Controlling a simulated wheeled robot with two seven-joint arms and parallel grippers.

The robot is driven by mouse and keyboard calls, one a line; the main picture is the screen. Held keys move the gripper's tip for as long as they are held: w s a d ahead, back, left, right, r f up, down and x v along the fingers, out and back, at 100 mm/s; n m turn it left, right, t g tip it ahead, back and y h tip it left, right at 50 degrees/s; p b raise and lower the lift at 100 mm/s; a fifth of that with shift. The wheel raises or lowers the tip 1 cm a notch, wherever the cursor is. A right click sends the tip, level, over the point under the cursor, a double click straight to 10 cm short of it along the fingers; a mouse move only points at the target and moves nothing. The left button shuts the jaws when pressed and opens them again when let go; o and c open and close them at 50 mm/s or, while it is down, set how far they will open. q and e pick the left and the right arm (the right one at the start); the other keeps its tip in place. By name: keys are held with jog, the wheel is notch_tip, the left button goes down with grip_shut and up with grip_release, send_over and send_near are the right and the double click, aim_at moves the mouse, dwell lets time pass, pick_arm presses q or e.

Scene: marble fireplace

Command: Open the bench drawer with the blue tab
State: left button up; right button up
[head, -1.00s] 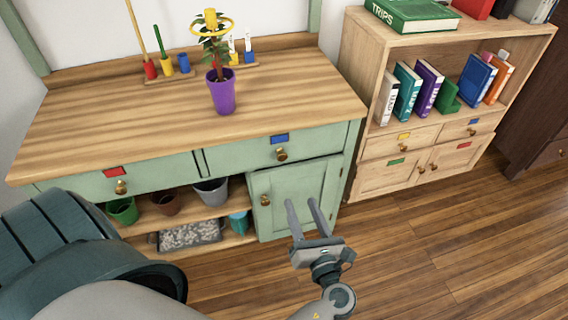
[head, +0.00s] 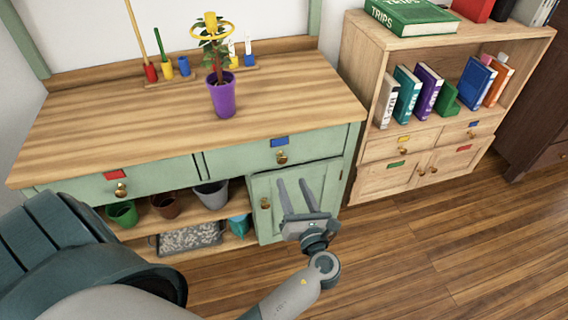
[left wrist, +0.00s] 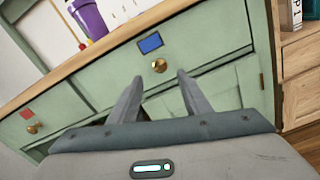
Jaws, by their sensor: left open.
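The bench drawer with the blue tab (head: 279,141) is the right one of two green drawers under the wooden top, and it looks shut. Its round brass knob (head: 282,157) sits below the tab. My left gripper (head: 291,182) is open and empty, in front of the cupboard door and below that knob. In the left wrist view the blue tab (left wrist: 151,43) and the knob (left wrist: 159,66) show ahead, with the knob beyond and between the two fingertips (left wrist: 160,78), not touched. My right gripper is not in view.
The left drawer has a red tab (head: 115,174) and its own knob. Below the right drawer is a cupboard door (head: 320,190) with a brass knob. A purple pot (head: 222,96) with a plant stands on the bench top. A bookcase (head: 356,60) stands to the right; the floor in front is clear.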

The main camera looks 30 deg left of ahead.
aim_at(283, 161)
pick_arm(q)
jog(key=x, duration=0.9)
jog(key=shift+w+a, duration=0.1)
jog(key=shift+a, duration=0.1)
jog(key=shift+c, duration=0.2)
grip_shut()
